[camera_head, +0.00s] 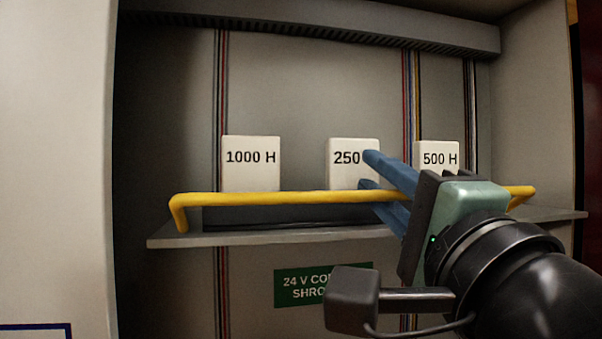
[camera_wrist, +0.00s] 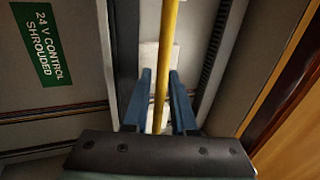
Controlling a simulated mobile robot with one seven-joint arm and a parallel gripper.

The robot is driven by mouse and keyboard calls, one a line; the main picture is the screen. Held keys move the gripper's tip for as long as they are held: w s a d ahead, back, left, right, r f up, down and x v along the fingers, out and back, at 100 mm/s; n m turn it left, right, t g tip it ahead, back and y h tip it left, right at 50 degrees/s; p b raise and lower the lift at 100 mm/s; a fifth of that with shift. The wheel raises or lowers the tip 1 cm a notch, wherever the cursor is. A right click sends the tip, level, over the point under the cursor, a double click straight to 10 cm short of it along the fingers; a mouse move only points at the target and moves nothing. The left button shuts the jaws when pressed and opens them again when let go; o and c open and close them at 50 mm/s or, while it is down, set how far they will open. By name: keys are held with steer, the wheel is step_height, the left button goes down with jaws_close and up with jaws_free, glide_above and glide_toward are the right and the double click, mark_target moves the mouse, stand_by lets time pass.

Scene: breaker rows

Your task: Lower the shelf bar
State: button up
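The shelf bar is a yellow rail (camera_head: 275,198) running across the front of a grey shelf (camera_head: 270,238) inside the cabinet, bent down toward the shelf at its left end. It stands raised above the shelf's front edge, in front of the white blocks. My gripper (camera_head: 368,171) has blue fingers and reaches in from the right, at the bar's right half. In the wrist view, the bar (camera_wrist: 168,40) passes between the two fingers (camera_wrist: 161,72), with a visible gap beside it. The fingers are open around the bar. Part of the bar is hidden behind my gripper.
White blocks marked 1000 H (camera_head: 251,172), 250 (camera_head: 345,177) and 500 H (camera_head: 438,151) stand on the shelf behind the bar. A green label (camera_head: 290,288) is below the shelf. Cabinet walls close in the left and right sides.

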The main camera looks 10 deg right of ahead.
jaws_close()
steer(key=shift+f, duration=0.1)
